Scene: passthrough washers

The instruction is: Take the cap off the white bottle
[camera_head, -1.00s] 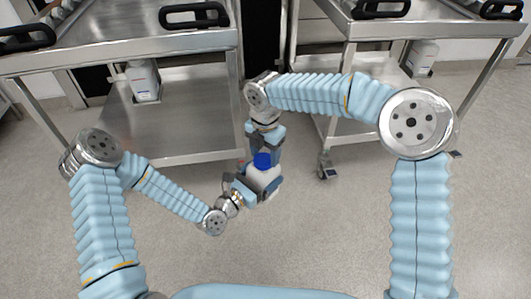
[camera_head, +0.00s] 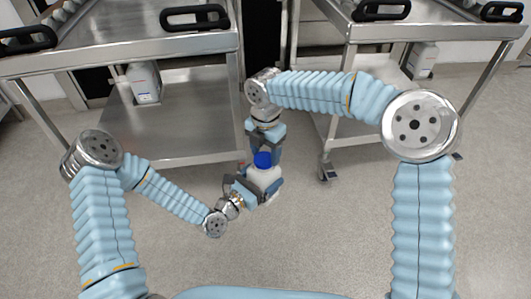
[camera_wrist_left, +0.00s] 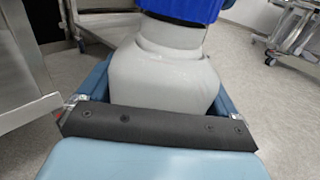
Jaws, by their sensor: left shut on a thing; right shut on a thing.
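A white bottle (camera_head: 265,179) with a blue cap (camera_head: 263,159) is held upright in front of me, above the floor. In the left wrist view the white bottle (camera_wrist_left: 165,75) fills the middle and the blue cap (camera_wrist_left: 185,10) shows at the top edge. My left gripper (camera_head: 262,190) is shut on the bottle's body, with a finger on each side. My right gripper (camera_head: 263,150) comes down from above and is shut on the cap. The cap sits on the bottle's neck; its far side is hidden.
A metal cart (camera_head: 190,103) at left holds another white bottle (camera_head: 144,82) on its lower shelf. A second metal cart (camera_head: 345,128) at right has a white container (camera_head: 421,58) behind it. The floor (camera_head: 310,230) around the held bottle is clear.

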